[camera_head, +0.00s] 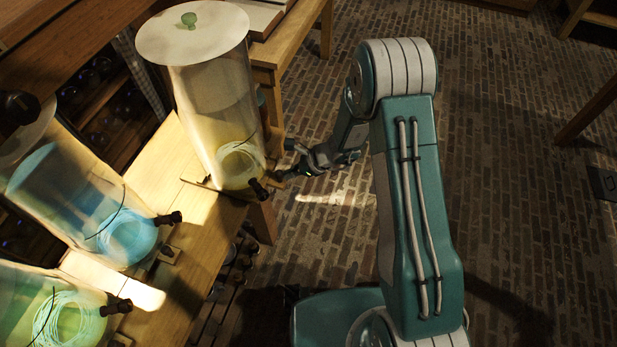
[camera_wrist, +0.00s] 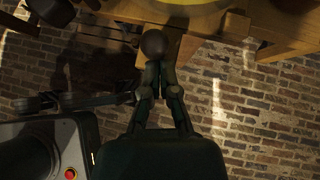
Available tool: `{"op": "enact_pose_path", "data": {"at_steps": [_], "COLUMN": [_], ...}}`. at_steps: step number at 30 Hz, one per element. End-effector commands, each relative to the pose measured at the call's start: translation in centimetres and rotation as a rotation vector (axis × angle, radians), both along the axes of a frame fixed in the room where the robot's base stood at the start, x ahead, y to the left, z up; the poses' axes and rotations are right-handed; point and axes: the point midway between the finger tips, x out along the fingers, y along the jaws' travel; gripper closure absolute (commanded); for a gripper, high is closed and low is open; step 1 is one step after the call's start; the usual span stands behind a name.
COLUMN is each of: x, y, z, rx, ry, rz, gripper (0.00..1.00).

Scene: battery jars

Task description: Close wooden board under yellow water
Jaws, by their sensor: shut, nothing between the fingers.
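The jar of yellow water (camera_head: 222,110) stands upright at the table's far front corner, with a white lid and a dark tap (camera_head: 258,189) low on its side. My gripper (camera_head: 280,174) is beside that tap, on its right. In the wrist view my gripper (camera_wrist: 156,70) is shut and empty, its fingertips close below a dark round knob (camera_wrist: 153,44); I cannot tell if they touch. A wooden piece (camera_wrist: 188,48), apparently the board, sticks out below the yellow jar's rim (camera_wrist: 190,4). How far it stands out is unclear, as the knob and fingers partly cover it.
A jar of blue water (camera_head: 75,200) and a greenish jar (camera_head: 40,305) stand nearer on the wooden table (camera_head: 195,245), each with a dark tap. Another wooden table (camera_head: 290,40) stands behind. The brick floor (camera_head: 510,130) on the right is mostly clear.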

Motion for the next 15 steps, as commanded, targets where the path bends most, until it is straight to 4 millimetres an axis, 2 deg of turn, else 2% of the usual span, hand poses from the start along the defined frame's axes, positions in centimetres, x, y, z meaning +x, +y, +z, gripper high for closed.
{"op": "enact_pose_path", "data": {"at_steps": [1, 6, 15], "x": [0.4, 2.0, 4.5], "y": [1.7, 6.1, 12.9], "z": [0.0, 0.0, 0.0], "rx": [0.003, 0.003, 0.002], "ry": [-0.003, -0.003, -0.002], "rz": [0.008, 0.008, 0.006], "gripper": [1.0, 1.0, 1.0]}}
